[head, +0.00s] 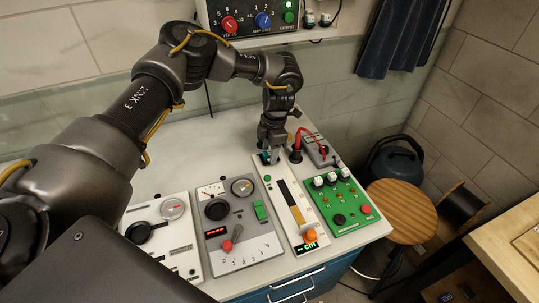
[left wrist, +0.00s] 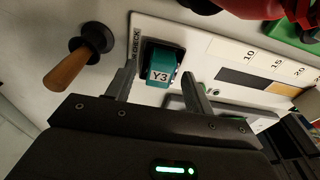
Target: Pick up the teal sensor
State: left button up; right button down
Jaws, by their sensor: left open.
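The teal sensor (left wrist: 163,62) is a small block with a white label reading Y3. It sits at the end of a white panel with a number scale, beside the word CHECK. In the head view it is mostly hidden by my left gripper (head: 270,156), with a bit of teal (head: 264,157) showing at the fingers. In the left wrist view my left gripper (left wrist: 160,75) is open, with one finger on each side of the sensor's near end. Whether the fingers touch it cannot be told. My right gripper is not in view.
The scale panel (head: 275,196) has an orange knob (head: 310,236). A green panel (head: 350,217) stands to its right and a grey lever panel (head: 238,245) to its left.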

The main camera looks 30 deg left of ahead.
pick_arm(q)
jog(key=c, duration=1.1)
jog(key=shift+c, duration=0.2)
jog(key=shift+w+r+b, duration=0.1)
jog(key=shift+r+b, duration=0.35)
jog(key=shift+r, duration=0.05)
jog(key=s+d+r+b, duration=0.4)
jog(key=s+d+r, duration=0.4)
jog(key=s+r, duration=0.3)
jog(key=shift+s+r, duration=0.25)
jog(key=shift+r, duration=0.3)
